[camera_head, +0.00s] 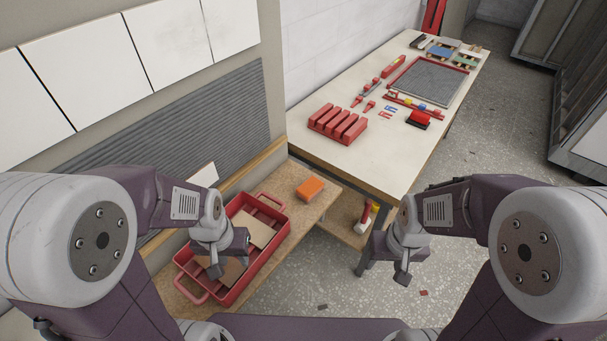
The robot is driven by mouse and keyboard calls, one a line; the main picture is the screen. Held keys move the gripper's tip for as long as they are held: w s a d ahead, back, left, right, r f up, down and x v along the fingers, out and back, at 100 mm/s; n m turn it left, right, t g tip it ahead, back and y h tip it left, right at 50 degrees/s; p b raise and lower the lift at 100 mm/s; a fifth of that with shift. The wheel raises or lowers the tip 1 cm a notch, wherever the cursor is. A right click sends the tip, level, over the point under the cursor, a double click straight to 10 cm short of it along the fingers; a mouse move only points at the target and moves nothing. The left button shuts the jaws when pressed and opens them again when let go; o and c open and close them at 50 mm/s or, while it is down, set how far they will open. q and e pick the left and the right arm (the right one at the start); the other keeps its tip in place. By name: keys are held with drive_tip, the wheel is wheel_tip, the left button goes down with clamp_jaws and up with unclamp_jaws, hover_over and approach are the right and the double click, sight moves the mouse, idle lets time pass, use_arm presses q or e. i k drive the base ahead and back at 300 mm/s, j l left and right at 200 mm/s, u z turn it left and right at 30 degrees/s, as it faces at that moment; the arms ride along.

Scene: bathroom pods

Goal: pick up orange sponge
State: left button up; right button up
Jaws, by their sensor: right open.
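The orange sponge (310,189) lies on the low wooden bench (324,204), beyond the far end of a red tray. My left gripper (216,270) is over the red tray (231,297), to the left of and nearer than the sponge, and apart from it. Its fingers point down, and I cannot tell whether they are open or shut. My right gripper (402,276) hangs over the floor, right of the bench and apart from the sponge. It is open and I see nothing in it.
The red tray holds tiles (257,232). A white table (378,150) behind carries a red slotted block (338,124), small tools and a grey framed panel (428,81). A tiled wall panel (180,40) stands at left.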

sight(313, 187)
drive_tip(key=i+l+u, duration=0.15)
drive_tip(key=l+u, duration=0.15)
drive_tip(key=u, duration=0.15)
drive_tip(key=i+l+u, duration=0.15)
drive_tip(key=l+u, duration=0.15)
drive_tip(key=u, duration=0.15)
drive_tip(key=l+u, duration=0.75)
drive_tip(key=u, duration=0.15)
drive_tip(key=l+u, duration=0.45)
